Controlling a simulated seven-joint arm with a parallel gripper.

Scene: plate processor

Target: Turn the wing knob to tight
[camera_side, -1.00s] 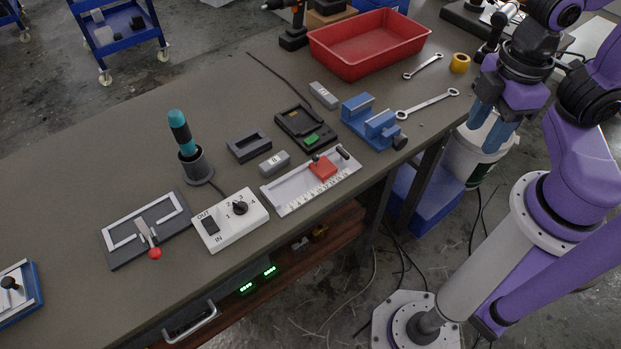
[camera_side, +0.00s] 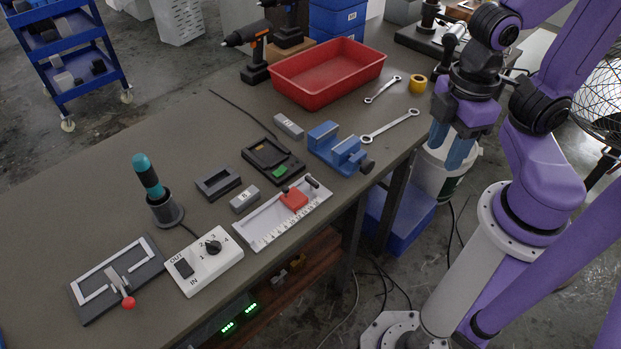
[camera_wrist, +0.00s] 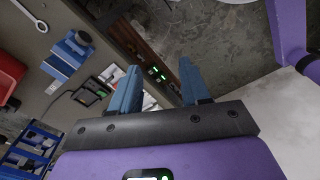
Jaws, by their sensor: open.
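No knob in view is clearly marked "tight". A small black knob with a raised grip (camera_side: 213,247) sits on the white box (camera_side: 204,262) with an OUT/IN switch and numbered positions. The blue vise (camera_side: 335,148) has a dark knob (camera_side: 367,166) at its front end; the vise also shows in the wrist view (camera_wrist: 67,57). My gripper (camera_side: 449,146) hangs beyond the bench's right edge, apart from all of these. Its blue fingers (camera_wrist: 160,75) are spread with nothing between them.
A red tray (camera_side: 326,91), wrenches (camera_side: 390,126) and yellow tape (camera_side: 417,86) lie toward the back right. A teal-handled tool (camera_side: 148,176) stands upright in a holder. A slide with a red block (camera_side: 294,199) and a red-tipped lever plate (camera_side: 117,279) are near the front edge.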

